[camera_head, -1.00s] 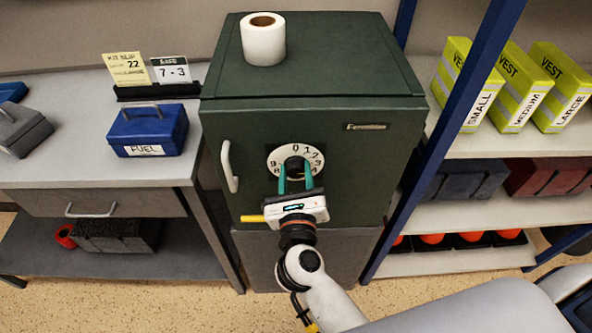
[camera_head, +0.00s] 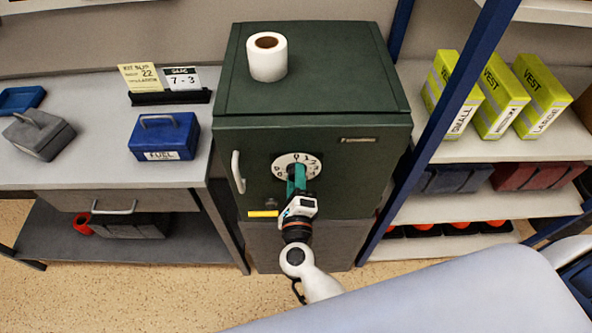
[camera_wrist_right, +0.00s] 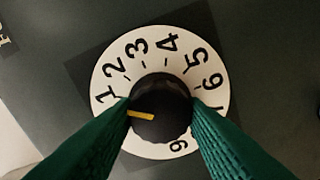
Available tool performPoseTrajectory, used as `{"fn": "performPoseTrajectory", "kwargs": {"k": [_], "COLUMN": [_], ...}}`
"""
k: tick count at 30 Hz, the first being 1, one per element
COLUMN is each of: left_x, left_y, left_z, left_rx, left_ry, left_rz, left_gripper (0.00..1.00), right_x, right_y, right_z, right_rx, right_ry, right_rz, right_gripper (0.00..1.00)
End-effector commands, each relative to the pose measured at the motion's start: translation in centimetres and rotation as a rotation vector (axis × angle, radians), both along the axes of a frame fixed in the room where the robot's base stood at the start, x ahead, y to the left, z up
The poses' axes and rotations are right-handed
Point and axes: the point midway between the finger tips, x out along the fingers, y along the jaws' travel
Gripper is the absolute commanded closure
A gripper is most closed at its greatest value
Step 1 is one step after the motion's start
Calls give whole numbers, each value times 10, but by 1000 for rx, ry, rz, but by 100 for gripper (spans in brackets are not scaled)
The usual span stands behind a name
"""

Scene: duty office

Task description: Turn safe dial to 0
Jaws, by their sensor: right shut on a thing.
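The safe (camera_head: 250,135) is a dark green box with a white dial plate (camera_head: 281,168) on its front. The right wrist view shows the dial's digits (camera_wrist_right: 138,46) 1 to 6 around the left, top and right, with others partly hidden by the fingers. My right gripper (camera_head: 297,180) is shut on the black dial knob (camera_wrist_right: 162,95), one green finger on each side (camera_wrist_right: 161,118). The knob's yellow mark (camera_wrist_right: 140,115) points left, roughly to the side of the 1. The 0 is not visible in that view, and the exact reading is unclear. My left gripper is not in view.
A paper roll (camera_head: 267,57) stands on the safe. A blue FUEL box (camera_head: 165,137), a grey box (camera_head: 38,136) and a card reading 7-3 (camera_head: 182,79) are on the left bench. A blue-post shelf (camera_head: 455,98) with yellow vest packs (camera_head: 497,95) stands close on the right.

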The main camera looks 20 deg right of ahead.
Motion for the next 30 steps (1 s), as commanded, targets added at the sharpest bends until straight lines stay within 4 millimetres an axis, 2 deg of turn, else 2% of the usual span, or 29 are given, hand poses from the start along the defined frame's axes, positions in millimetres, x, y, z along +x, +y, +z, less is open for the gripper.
{"fn": "performPoseTrajectory", "kwargs": {"k": [1,12,21,30], "left_x": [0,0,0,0], "left_y": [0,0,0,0], "left_z": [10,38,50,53], "left_rx": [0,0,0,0], "left_ry": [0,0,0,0], "left_rz": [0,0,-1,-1], "left_gripper": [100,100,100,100], "right_x": [0,0,0,0], "right_y": [0,1,1,0], "right_z": [4,1,-1,-3], "right_rx": [-43,-353,-512,-573], "right_ry": [16,104,150,167], "right_rz": [0,1,1,1], "right_gripper": [84,84,84,84]}}
